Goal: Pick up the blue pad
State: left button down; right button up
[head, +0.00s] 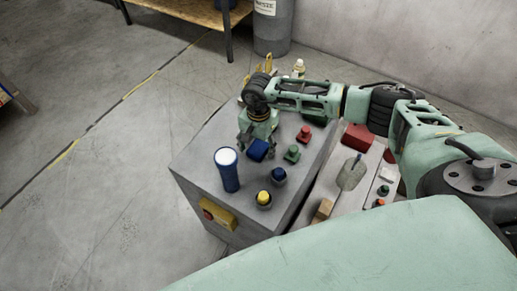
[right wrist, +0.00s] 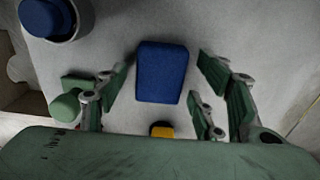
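The blue pad (head: 257,150) is a small dark blue block on the top of a grey box (head: 195,165). In the right wrist view the blue pad (right wrist: 161,72) lies between the spread fingers, with a gap on each side. My right gripper (head: 258,147) points down over the pad, open and empty. In the right wrist view the right gripper (right wrist: 164,80) shows its green fingers left and right of the pad. In the head view the gripper partly hides the pad. My left gripper is not in view.
A second surface with a red block (head: 357,137) is at right. Open floor lies left.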

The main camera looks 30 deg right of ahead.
aim_at(258, 147)
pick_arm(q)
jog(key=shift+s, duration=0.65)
pick_arm(e)
jog(key=c, duration=1)
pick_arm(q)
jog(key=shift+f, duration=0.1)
pick_arm(e)
jog(key=shift+r, duration=0.15)
